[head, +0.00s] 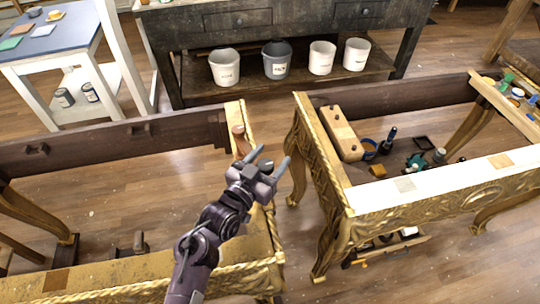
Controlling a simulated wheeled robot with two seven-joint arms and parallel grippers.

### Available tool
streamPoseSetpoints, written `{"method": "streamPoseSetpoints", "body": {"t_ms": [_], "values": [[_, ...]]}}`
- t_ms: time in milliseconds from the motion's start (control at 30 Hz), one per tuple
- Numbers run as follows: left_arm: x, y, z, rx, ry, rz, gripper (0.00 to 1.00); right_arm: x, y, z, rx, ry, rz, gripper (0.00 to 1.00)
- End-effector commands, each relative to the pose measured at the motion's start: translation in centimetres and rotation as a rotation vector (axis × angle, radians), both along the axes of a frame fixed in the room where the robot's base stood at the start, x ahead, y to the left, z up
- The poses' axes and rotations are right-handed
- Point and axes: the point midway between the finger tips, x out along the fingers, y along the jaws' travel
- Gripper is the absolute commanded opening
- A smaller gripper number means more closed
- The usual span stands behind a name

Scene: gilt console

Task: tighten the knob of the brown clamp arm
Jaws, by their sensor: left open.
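A small reddish-brown piece, which looks like the brown clamp arm (241,144), sits at the inner right corner of the left gilt console frame (262,262). A rounded knob (237,129) shows at its upper end. I cannot tell how tight the knob is. My left gripper (272,158) is open and empty, with its two fingers spread. My right gripper is not in view.
A second gilt console (430,205) stands to the right, holding a wooden block (340,133), a blue ring (370,147) and small tools. A dark bench (280,20) with several buckets stands behind. A white table (45,50) is back left. A floor gap separates the consoles.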

Motion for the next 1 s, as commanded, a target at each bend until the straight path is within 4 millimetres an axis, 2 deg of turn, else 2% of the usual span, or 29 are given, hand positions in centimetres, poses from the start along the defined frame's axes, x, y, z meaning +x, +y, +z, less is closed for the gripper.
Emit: {"method": "streamPoseSetpoints", "body": {"t_ms": [267, 600, 633, 1000], "values": [[0.17, -0.12, -0.07, 0.001, 0.001, 0.000, 0.59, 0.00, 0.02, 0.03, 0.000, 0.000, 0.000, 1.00], [0.15, -0.10, -0.06, 0.001, 0.001, 0.000, 0.16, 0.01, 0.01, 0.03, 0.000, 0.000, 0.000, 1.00], [0.15, -0.10, -0.06, 0.001, 0.001, 0.000, 0.14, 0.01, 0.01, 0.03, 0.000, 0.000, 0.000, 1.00], [0.14, -0.14, -0.05, 0.005, -0.001, -0.074, 0.14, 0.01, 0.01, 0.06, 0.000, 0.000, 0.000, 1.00]]}}
